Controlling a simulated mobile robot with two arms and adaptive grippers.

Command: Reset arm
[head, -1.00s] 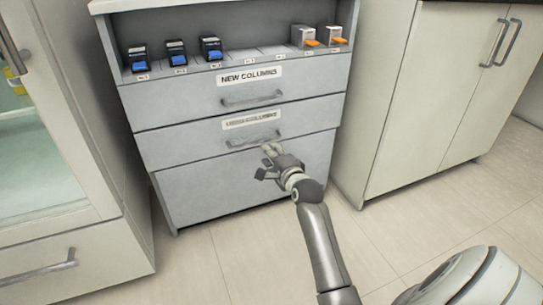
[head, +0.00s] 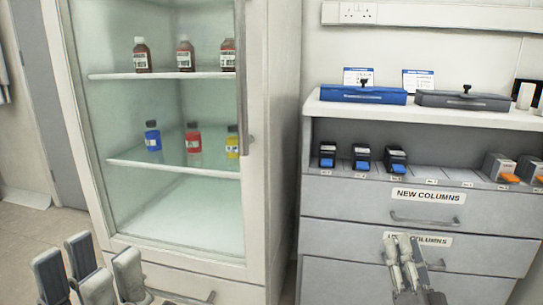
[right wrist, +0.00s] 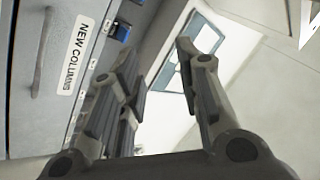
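My left gripper (head: 90,262) is at the lower left of the head view, in front of the glass-door cabinet. Its grey fingers stand apart and hold nothing visible. My right gripper (head: 402,245) is in front of the lower labelled drawer (head: 330,240) and partly covers its label and handle. In the right wrist view my right gripper (right wrist: 155,58) has its fingers spread with nothing between them. The upper drawer (head: 340,205) has a "NEW COLUMNS" label (head: 428,196), which also shows in the right wrist view (right wrist: 76,55). Both drawers look shut.
A glass-fronted cabinet (head: 284,150) holds several bottles. The drawer unit's shelf carries blue-fronted column boxes (head: 362,157) and orange-fronted ones (head: 499,167). A blue case (head: 363,95) and a grey case (head: 464,101) lie on top. Floor shows at far left.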

